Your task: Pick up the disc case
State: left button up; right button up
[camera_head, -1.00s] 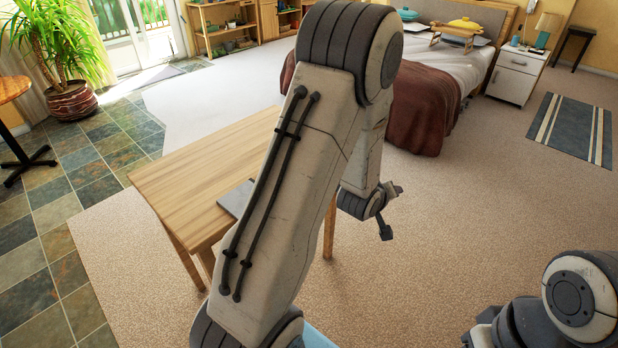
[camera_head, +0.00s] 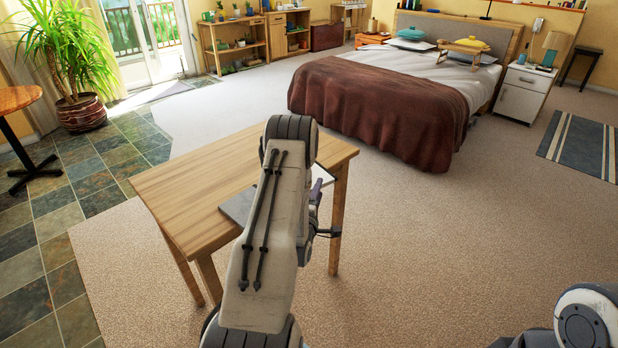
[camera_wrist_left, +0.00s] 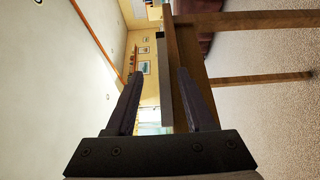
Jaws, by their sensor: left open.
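A flat grey thing (camera_head: 237,205) lies on the wooden table (camera_head: 190,185) near its front edge, partly hidden behind my left arm; it may be the disc case, but I cannot be sure. My left gripper (camera_head: 324,211) is at the table's right front side, partly hidden by its own arm. In the left wrist view my left gripper (camera_wrist_left: 158,98) is open, its two dark fingers apart. There a thin grey slab (camera_wrist_left: 164,85) shows edge-on along the table edge, beyond and between the fingers. No contact shows.
The table's legs (camera_head: 338,225) stand beside my gripper. A bed with a brown blanket (camera_head: 380,105) is behind, right of the table. A white nightstand (camera_head: 524,95) and a striped rug (camera_head: 582,147) are farther right. The carpet right of the table is clear.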

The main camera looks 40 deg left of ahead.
aim_at(319, 171)
pick_arm(q)
jog(key=shift+f+p+x, duration=0.15)
jog(key=shift+p+x, duration=0.05)
jog(key=shift+x, duration=1.15)
jog(key=shift+f+p+x, duration=0.1)
jog(key=shift+p+x, duration=0.05)
jog(key=shift+x, duration=1.2)
grip_shut()
